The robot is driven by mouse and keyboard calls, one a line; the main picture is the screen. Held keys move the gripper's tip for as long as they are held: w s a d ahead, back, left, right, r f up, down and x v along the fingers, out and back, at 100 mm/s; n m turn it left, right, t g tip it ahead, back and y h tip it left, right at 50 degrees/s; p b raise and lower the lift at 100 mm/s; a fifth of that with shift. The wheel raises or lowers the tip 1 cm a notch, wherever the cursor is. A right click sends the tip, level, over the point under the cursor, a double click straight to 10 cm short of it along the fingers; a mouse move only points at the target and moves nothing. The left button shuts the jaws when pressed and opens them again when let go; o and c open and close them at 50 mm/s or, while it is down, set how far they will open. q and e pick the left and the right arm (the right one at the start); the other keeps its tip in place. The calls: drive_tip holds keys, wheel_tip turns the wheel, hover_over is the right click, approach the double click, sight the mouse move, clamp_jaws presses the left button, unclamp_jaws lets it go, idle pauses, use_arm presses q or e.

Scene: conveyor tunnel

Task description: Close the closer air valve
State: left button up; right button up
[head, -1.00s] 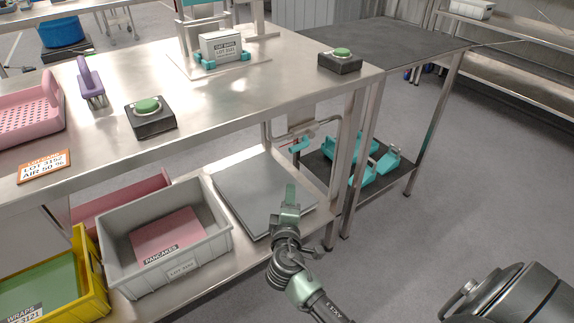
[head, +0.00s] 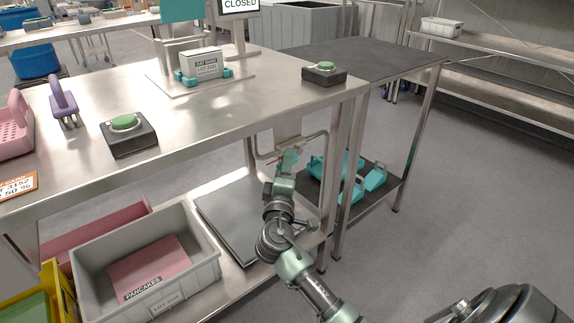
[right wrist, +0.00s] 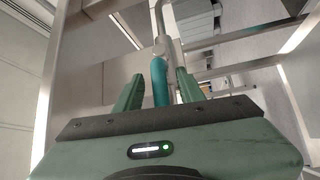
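The closer air valve sits on a metal pipe (head: 312,136) under the right end of the steel table. In the right wrist view its teal handle (right wrist: 160,82) lies lengthwise between my fingers, below a pale valve body and a bent pipe (right wrist: 158,22). My right gripper (head: 285,165) is at the valve and partly covers it in the head view. In the right wrist view my right gripper (right wrist: 160,88) is open, one green finger on each side of the handle, with a visible gap on both sides. My left gripper is not in view.
The table (head: 210,115) edge and its legs (head: 337,170) are close around my right arm. A lower shelf holds a flat grey plate (head: 232,215) and a grey crate (head: 205,265). A dark side stand (head: 375,60) with teal parts (head: 352,190) below is behind. Floor at right is clear.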

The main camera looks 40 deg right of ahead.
clamp_jaws()
drive_tip(key=shift+r, duration=0.15)
idle(1.3)
